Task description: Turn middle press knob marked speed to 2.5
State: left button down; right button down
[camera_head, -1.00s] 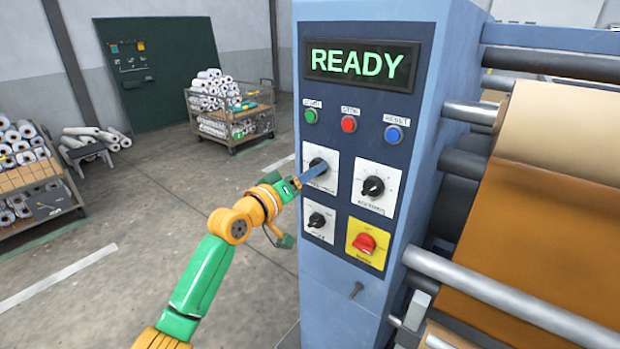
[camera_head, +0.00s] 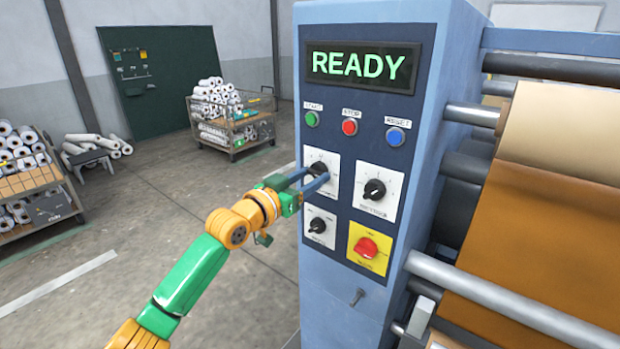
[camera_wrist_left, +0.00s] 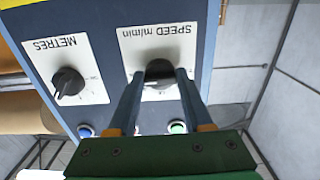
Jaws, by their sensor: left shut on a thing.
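The press panel (camera_head: 345,95) carries a dark knob on a white plate, the upper left one in the head view (camera_head: 318,168). In the left wrist view its plate (camera_wrist_left: 160,42) reads "SPEED m/min" upside down. My left gripper (camera_head: 318,180) comes in from the left, with its two blue fingers at this knob. In the left wrist view the fingers (camera_wrist_left: 160,76) stand on either side of the speed knob (camera_wrist_left: 158,68) and are shut on it. The fingers partly hide the knob and lower dial, so I cannot read its setting. My right gripper is not in view.
A second knob (camera_head: 374,189), marked METRES in the wrist view (camera_wrist_left: 68,82), is just right. Below are a small knob (camera_head: 318,225) and a red switch (camera_head: 367,247) on yellow. Above are green, red and blue buttons (camera_head: 397,136) and a READY display (camera_head: 362,64).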

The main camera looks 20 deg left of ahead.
pick_arm(q)
jog(key=shift+r, duration=0.15)
dwell(0.3)
jog(key=shift+c, duration=1.6)
grip_release()
jog(key=shift+s+a+f, duration=0.1)
jog(key=shift+s+f, duration=0.1)
jog(key=shift+s, duration=0.1)
jog(key=b+v, duration=0.2)
jog(key=v, duration=0.4)
jog(key=shift+s, duration=0.2)
